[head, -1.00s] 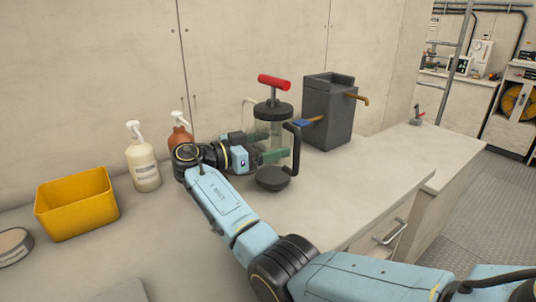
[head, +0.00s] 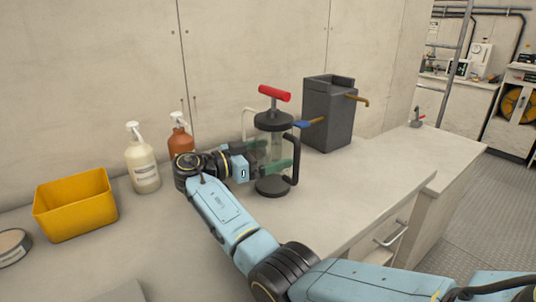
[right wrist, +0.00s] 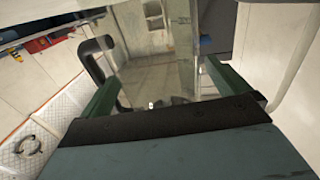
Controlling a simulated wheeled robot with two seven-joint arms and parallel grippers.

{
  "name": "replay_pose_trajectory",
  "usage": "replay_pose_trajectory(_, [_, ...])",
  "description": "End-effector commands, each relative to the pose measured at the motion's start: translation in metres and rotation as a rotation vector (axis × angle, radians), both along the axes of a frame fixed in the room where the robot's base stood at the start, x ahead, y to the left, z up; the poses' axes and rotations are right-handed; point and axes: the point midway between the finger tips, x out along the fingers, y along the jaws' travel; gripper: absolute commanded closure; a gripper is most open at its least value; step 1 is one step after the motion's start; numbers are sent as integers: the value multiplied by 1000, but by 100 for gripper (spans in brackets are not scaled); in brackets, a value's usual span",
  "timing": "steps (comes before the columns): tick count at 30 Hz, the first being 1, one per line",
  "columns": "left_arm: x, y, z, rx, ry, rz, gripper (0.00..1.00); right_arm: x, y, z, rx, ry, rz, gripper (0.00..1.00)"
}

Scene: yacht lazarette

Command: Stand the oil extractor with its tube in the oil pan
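The oil extractor (head: 274,122) has a clear cylinder, black cap and base, a red T-handle and a black side handle. It stands nearly upright over the counter; I cannot tell whether its base touches. A pale curved tube shows behind it. My right gripper (head: 269,160) has its green fingers on either side of the cylinder, shut on it. In the right wrist view the clear cylinder (right wrist: 155,65) fills the space between the fingers (right wrist: 165,95). An open yellow bin (head: 75,212) stands at left; I cannot tell whether it is the oil pan. My left gripper is out of view.
A white pump bottle (head: 143,170) and an orange-brown pump bottle (head: 180,140) stand by the wall. A dark grey box (head: 330,115) with tan pieces stands behind the extractor. A round tin (head: 12,246) is at far left. Counter right of the extractor is clear.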

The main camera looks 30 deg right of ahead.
Motion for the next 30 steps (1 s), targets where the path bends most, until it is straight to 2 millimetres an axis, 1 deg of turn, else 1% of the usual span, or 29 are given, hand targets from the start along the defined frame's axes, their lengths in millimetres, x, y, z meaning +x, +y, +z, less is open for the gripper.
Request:
replay_pose_trajectory(10, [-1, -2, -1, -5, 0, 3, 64, 0, 0, 3, 0, 1, 0, 0])
replay_pose_trajectory(12, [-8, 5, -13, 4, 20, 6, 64, 0, 0, 5, 0, 1, 0, 0])
replay_pose_trajectory(18, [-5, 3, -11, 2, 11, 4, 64, 5, 49, 4, 2, 2, 4, 0])
replay_pose_trajectory(24, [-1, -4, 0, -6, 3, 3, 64, 8, 93, 4, 0, 1, 2, 0])
replay_pose_trajectory(30, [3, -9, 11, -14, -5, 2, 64, 9, 113, 3, 1, 0, 0, 0])
